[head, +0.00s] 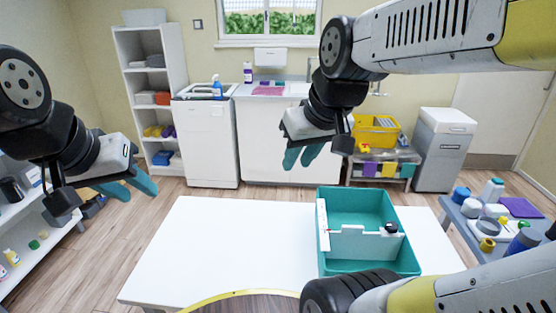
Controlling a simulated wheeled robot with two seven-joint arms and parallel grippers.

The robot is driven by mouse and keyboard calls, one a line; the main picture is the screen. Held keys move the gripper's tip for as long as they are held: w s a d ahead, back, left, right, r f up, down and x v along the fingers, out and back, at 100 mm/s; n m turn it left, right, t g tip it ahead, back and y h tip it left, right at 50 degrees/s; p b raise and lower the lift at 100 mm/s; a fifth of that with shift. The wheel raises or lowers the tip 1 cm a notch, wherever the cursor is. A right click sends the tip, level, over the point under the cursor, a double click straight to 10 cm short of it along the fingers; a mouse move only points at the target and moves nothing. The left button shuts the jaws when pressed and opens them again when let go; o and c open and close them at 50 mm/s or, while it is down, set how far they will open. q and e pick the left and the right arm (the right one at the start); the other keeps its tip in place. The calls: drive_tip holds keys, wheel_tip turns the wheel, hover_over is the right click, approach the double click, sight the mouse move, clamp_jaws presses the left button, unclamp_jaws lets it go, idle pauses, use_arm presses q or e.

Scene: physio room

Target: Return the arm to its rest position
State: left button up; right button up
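My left gripper (130,187) is at the left of the head view. Its teal fingers are spread apart with nothing between them, and it hangs over the floor near the left shelf. My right gripper (302,156) is raised in the middle of the view. Its arm comes in from the upper right, and its teal fingers point down, apart and empty. It appears above the far side of the white table (220,250), clear of its top.
A teal crate (326,265) with a white divider (365,244) stands on the table's right part, holding a small dark item (391,228). The table's left half is bare. A side table (460,222) with bottles and jars is at right. A low shelf (45,255) stands at left.

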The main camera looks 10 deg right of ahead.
drive_tip(key=shift+s+a+f+m+t+y, duration=0.15)
drive_tip(key=shift+s+a+m, duration=0.25)
drive_tip(key=shift+s, duration=0.35)
drive_tip(key=shift+s+a+f+m+t+y, duration=0.15)
drive_tip(key=shift+s+a+m, duration=0.25)
drive_tip(key=shift+s, duration=0.3)
drive_tip(key=shift+r, duration=0.1)
